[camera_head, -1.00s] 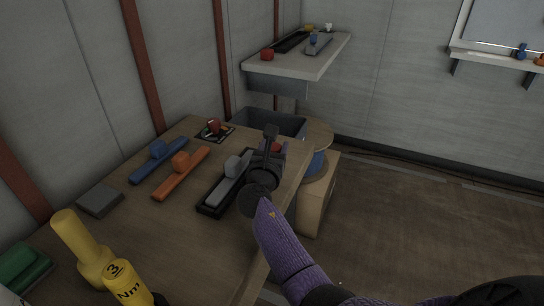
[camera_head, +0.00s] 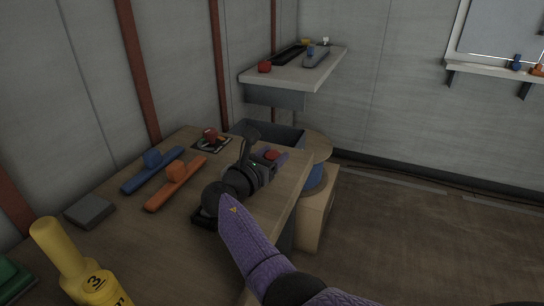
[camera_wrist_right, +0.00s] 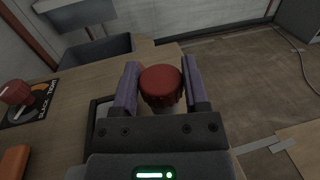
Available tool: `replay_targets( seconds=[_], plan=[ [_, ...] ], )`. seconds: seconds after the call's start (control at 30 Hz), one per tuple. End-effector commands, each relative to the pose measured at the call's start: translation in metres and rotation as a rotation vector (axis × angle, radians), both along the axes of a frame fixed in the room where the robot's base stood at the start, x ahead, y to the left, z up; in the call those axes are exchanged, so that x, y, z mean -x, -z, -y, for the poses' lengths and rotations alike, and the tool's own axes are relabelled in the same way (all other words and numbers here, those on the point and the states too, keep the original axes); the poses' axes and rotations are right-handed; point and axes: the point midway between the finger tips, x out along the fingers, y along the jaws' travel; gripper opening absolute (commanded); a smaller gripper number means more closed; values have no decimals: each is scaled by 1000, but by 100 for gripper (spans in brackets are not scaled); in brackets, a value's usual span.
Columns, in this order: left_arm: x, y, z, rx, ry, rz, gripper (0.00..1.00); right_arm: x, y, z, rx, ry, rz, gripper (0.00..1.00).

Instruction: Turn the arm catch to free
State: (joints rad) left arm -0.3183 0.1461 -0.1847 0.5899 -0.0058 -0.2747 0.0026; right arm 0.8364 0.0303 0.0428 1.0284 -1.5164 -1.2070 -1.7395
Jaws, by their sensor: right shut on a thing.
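A ribbed red knob (camera_wrist_right: 161,86) sits between the purple fingers of my right gripper (camera_wrist_right: 160,78) in the wrist view. The fingers are shut on its sides. In the head view my right gripper (camera_head: 270,161) is low over the right part of the bench, with the red knob (camera_head: 271,154) at its tips. Nothing legible marks this knob as the arm catch, and its base is hidden. A second red knob (camera_wrist_right: 15,92) stands on a dial plate lettered SLACK and TIGHT; it also shows in the head view (camera_head: 210,134). My left gripper is out of view.
On the wooden bench (camera_head: 150,235) lie a blue bar (camera_head: 135,182), an orange bar (camera_head: 160,198), a grey block (camera_head: 90,211) and a yellow tool (camera_head: 62,250). A grey bin (camera_head: 290,136) and a shelf (camera_head: 285,75) are beyond. My arm hides most of a black tray (camera_wrist_right: 92,108).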

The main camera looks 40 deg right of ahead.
Motion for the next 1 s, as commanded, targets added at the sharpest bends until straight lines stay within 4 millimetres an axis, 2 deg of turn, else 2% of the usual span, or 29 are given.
replay_targets(
  seconds=[0.23,0.27,0.4,0.7,0.77,0.9,1.0],
  plan=[
    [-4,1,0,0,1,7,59,0,2,0,-4,0,-3,0],
    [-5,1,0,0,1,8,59,0,2,0,-4,0,-3,64],
    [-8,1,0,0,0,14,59,0,1,0,-3,0,-2,93],
    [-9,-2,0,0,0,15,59,0,-4,0,-2,0,0,93],
    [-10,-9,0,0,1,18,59,0,-16,0,-1,0,4,93],
    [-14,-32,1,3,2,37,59,0,-57,0,-2,-1,8,93],
    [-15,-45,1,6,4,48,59,0,-80,0,-3,0,5,93]
  ],
)
